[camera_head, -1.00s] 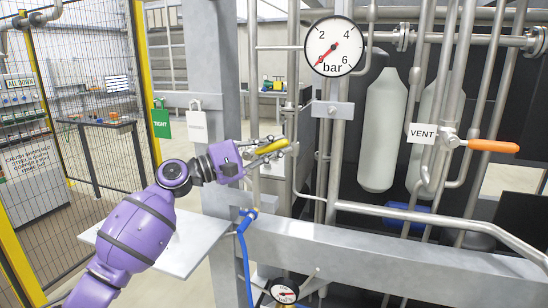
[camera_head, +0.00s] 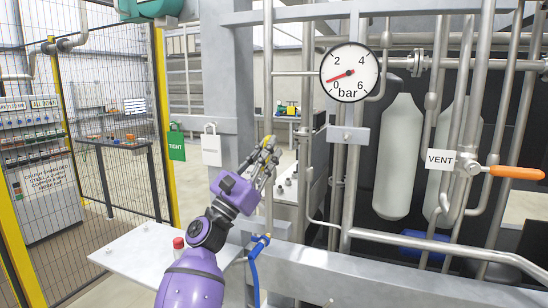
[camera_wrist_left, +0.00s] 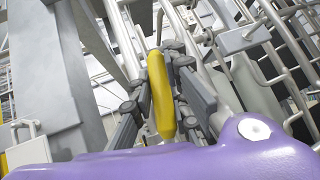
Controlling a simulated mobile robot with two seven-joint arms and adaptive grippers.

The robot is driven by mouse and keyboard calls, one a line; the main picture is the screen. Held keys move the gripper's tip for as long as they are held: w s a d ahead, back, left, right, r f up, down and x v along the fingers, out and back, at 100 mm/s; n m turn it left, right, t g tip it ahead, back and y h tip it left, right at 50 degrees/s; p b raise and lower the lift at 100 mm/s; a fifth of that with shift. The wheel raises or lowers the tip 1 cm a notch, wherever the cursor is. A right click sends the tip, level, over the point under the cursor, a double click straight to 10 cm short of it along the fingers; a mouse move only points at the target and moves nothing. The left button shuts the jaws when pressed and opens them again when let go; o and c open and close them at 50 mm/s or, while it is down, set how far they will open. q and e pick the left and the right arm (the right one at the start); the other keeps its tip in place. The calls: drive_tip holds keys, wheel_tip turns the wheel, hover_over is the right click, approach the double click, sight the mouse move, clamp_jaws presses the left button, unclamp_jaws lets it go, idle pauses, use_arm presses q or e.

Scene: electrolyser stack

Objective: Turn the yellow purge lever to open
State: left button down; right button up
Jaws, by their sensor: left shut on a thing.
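The yellow purge lever (camera_wrist_left: 162,95) lies lengthwise between the fingers of my left gripper (camera_wrist_left: 158,80) in the left wrist view. In the head view the left gripper (camera_head: 266,160) is shut on the lever, in front of the grey post. Only a small yellow part of the lever (camera_head: 267,140) shows there, and the fingers hide the rest. The lever's pivot is hidden in the head view. My right gripper is not in view.
A bar gauge (camera_head: 350,72) is right of the gripper, its red needle pointing lower left. A VENT tag (camera_head: 440,160) hangs by an orange lever (camera_head: 515,172). A horizontal grey beam (camera_head: 400,258) and a blue hose (camera_head: 254,275) are below. Green TIGHT (camera_head: 176,145) and white tags hang left.

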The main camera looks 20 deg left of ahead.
use_arm(q)
drive_tip(key=shift+a+f+n+t+y, duration=0.1)
drive_tip(key=shift+a+n+t+y, duration=0.25)
drive_tip(key=shift+n+y, duration=0.45)
drive_tip(key=shift+a+r+n+t+y, duration=0.15)
drive_tip(key=shift+n+t+y, duration=0.25)
drive_tip(key=shift+n+y, duration=0.45)
drive_tip(key=shift+a+f+n+t+y, duration=0.15)
drive_tip(key=shift+a+n+t+y, duration=0.2)
drive_tip(key=shift+n+y, duration=0.45)
drive_tip(key=shift+a+n, duration=0.1)
drive_tip(key=shift+n, duration=0.45)
drive_tip(key=shift+y, duration=0.25)
drive_tip(key=c, duration=1.7)
unclamp_jaws()
drive_tip(key=shift+a, duration=0.1)
drive_tip(key=shift+o, duration=0.2)
drive_tip(key=v, duration=1.1)
drive_tip(key=shift+s+f, duration=0.15)
drive_tip(key=shift+f, duration=0.2)
